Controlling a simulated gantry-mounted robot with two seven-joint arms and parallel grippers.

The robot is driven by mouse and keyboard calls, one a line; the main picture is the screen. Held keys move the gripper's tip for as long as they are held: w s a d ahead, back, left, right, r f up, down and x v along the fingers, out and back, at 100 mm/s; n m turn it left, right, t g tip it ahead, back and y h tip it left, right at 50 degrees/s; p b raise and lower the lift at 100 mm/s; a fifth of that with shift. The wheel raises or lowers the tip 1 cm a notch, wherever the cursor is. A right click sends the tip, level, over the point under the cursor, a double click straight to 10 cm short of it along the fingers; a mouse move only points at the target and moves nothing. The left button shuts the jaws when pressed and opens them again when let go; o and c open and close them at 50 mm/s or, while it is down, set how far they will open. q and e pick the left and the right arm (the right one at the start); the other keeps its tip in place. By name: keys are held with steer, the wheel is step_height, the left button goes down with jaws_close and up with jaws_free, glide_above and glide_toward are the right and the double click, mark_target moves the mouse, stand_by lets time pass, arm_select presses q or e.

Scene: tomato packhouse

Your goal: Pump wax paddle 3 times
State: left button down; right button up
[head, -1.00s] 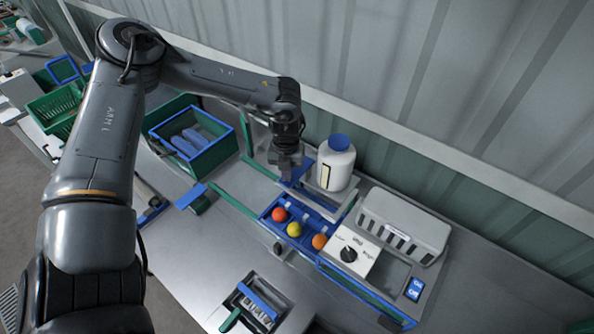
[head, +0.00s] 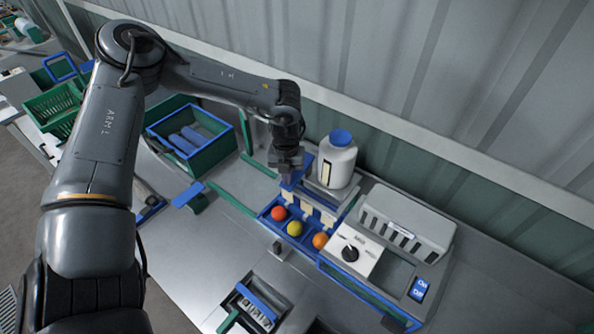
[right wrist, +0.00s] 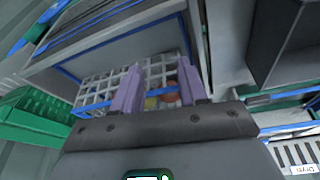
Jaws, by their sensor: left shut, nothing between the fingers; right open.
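A blue paddle-like piece (head: 296,178) sits at the left end of the waxing unit, beside a white bottle with a blue cap (head: 338,160); I take it for the wax paddle. My left gripper (head: 287,176) is shut with nothing between its fingers. It points down right over the blue piece; I cannot tell whether it touches. Cream blocks (head: 326,215) show in a row behind a blue tray (head: 265,216) with red, yellow and orange tomatoes. In the right wrist view my right gripper (right wrist: 158,85) is open, its purple fingers apart, before a white grid basket (right wrist: 95,88).
A white box with a black knob (head: 350,254) and a grey slotted cover (head: 408,222) stand to the right. A green crate with a blue rim (head: 212,154) is at left. A corrugated wall closes the back. The bench front is partly clear.

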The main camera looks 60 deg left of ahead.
steer(key=shift+f, duration=0.1)
stand_by(0.3)
arm_select(q)
steer(key=shift+r+p, duration=0.8)
steer(key=shift+r, duration=0.7)
arm_select(e)
steer(key=shift+d+r, duration=0.1)
steer(key=shift+r, duration=0.55)
arm_select(q)
steer(key=shift+f, duration=0.1)
arm_select(e)
steer(key=shift+f, duration=0.1)
arm_select(q)
steer(key=shift+f+b, duration=1.7)
steer(key=shift+b, duration=0.15)
arm_select(e)
steer(key=shift+f, duration=1.75)
arm_select(q)
steer(key=shift+r, duration=0.15)
arm_select(e)
steer(key=shift+r, duration=0.15)
